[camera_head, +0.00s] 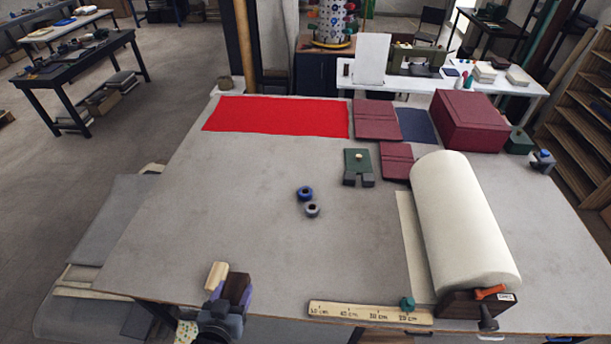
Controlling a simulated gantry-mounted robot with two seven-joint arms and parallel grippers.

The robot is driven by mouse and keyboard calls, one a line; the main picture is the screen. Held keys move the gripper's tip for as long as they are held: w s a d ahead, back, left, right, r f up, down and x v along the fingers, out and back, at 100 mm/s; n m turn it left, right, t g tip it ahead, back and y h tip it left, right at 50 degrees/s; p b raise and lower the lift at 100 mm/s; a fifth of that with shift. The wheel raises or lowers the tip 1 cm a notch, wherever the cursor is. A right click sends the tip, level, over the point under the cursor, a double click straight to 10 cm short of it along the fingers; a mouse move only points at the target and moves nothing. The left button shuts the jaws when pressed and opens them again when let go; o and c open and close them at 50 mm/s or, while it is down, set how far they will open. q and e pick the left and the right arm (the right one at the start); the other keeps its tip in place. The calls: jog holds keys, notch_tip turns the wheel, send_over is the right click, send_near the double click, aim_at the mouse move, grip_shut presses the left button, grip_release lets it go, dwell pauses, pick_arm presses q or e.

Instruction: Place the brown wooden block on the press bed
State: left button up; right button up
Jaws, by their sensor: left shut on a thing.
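My left gripper (228,297) is at the table's front left edge. Its purple fingers are shut on a dark brown wooden block (237,286), held at the near edge. A pale wooden block (216,275) is just left of it; I cannot tell whether they touch. A small green device (357,159) with a pale knob and dark grey feet stands near the table's middle, far from the gripper. I cannot tell for sure whether this is the press or which part is its bed. My right gripper is not in view.
Two small blue and grey rings (305,193) lie mid-table. A large cream roll (460,215) fills the right side, with a ruler (350,313) at the front. Red cloth (280,115), maroon covers (377,119) and a maroon box (468,118) lie at the back. The left middle is clear.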

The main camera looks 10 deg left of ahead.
pick_arm(q)
jog(key=shift+a, duration=0.15)
jog(key=w+d+f+b, duration=0.2)
jog(key=d+f+b, duration=0.2)
jog(key=f+b, duration=0.5)
jog(key=w+d+f+b, duration=0.3)
jog(key=d+f+b, duration=0.2)
jog(key=f+b, duration=0.4)
jog(key=shift+b, duration=0.5)
jog(key=shift+d, duration=0.1)
jog(key=b, duration=0.1)
send_over(271, 287)
notch_tip(271, 287, down, 7)
jog(key=shift+r, duration=0.1)
notch_tip(271, 287, down, 2)
jog(key=shift+f+p, duration=0.3)
jog(key=shift+f, duration=0.55)
